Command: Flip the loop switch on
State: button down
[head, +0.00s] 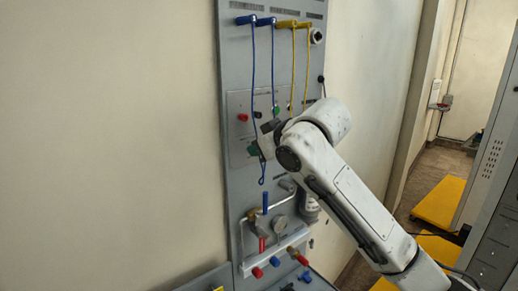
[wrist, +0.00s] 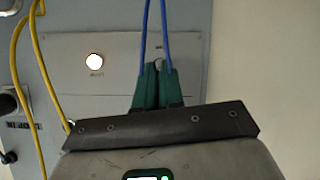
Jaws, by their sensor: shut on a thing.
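The grey control panel (head: 236,75) stands upright on the wall, with a light plate (wrist: 75,85) in front of my gripper in the wrist view. I cannot tell the switch's position.
A lit white round lamp (wrist: 95,61) is on the plate. Blue cords (head: 253,80) and yellow cords (head: 293,65) hang over the panel, the blue ones close to my fingers.

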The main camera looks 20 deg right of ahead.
jog(key=c, duration=1.3)
grip_release()
jog(key=shift+o, duration=0.2)
jog(key=b+v, duration=0.3)
jog(key=v, duration=0.7)
jog(key=shift+s+r, duration=0.15)
jog(key=shift+s, duration=0.15)
jog(key=shift+d, duration=0.1)
